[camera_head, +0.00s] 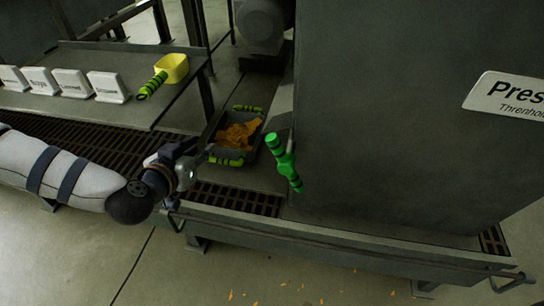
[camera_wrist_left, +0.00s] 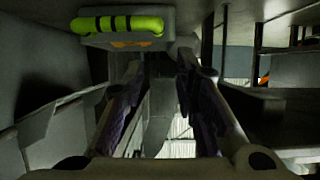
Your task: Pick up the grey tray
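The grey tray (camera_head: 253,143) holds orange-brown flakes and stands on the deck beside the large grey machine. It has a green-and-black striped handle at its far end and another at its near end. My left gripper (camera_head: 200,157) is just left of the near handle. In the left wrist view, the tray (camera_wrist_left: 125,42) and one handle show at the top, beyond the fingers. The left gripper (camera_wrist_left: 158,75) has its fingers apart with nothing between them; whether it touches the tray cannot be told. My right gripper is out of view.
A green lever with dark bands (camera_head: 283,160) stands close right of the tray, by the machine (camera_head: 390,120). A table (camera_head: 120,112) at left bears several white label signs and a yellow scoop (camera_head: 172,69). Floor grating (camera_head: 236,197) and a front rail (camera_head: 330,238) lie nearby.

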